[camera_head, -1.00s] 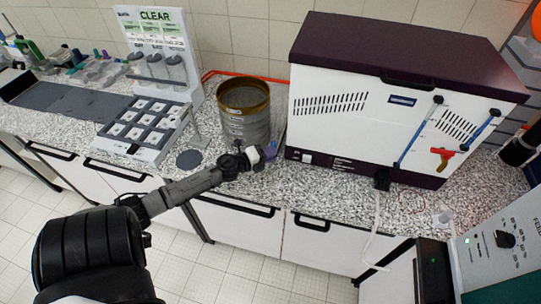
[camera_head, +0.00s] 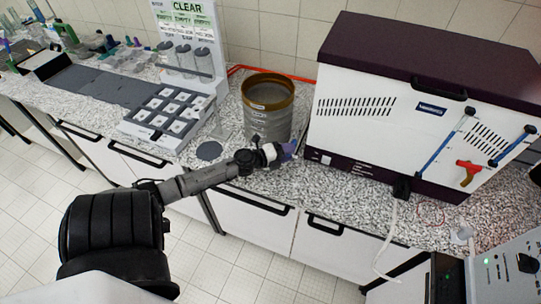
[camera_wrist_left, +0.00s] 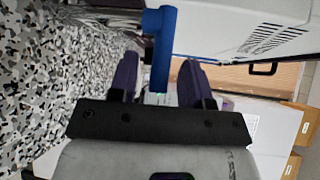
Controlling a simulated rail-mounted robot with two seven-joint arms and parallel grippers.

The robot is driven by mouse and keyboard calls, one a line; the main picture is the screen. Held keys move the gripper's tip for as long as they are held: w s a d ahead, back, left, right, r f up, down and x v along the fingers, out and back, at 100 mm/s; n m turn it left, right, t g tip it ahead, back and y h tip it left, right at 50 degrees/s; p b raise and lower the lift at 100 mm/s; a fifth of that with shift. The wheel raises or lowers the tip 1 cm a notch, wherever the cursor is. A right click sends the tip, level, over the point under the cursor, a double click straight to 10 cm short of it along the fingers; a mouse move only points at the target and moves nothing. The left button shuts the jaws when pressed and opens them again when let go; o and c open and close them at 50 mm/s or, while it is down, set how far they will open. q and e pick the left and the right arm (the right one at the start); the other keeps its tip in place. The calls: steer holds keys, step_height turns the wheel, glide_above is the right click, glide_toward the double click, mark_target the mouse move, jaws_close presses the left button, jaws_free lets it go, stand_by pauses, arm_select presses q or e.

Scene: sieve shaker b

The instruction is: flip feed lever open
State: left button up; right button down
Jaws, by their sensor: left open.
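My left gripper (camera_head: 290,149) is just in front of the sieve stack, close to the lower left corner of the white machine (camera_head: 400,135). In the left wrist view its two purple fingers (camera_wrist_left: 158,82) are open, with a blue bar (camera_wrist_left: 160,45) lying in line with the gap between them. I cannot tell whether the fingers touch the bar. In the head view this bar is hidden or too small to make out. A red lever (camera_head: 468,172) sits on the right part of the machine's front, between two long blue bars. My right gripper is not in view.
The sieve stack (camera_head: 268,115) stands left of the machine. Farther left are a sample tray (camera_head: 165,115) and a sign stand (camera_head: 187,50). A control panel (camera_head: 505,275) is at the lower right.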

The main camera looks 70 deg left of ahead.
arm_select(q)
steer(key=s+r, duration=0.1)
steer(key=s, duration=1.2)
steer(key=shift+d+r+b, duration=0.25)
steer(key=shift+r+b, duration=0.05)
steer(key=shift+r, duration=0.1)
steer(key=shift+w, duration=0.1)
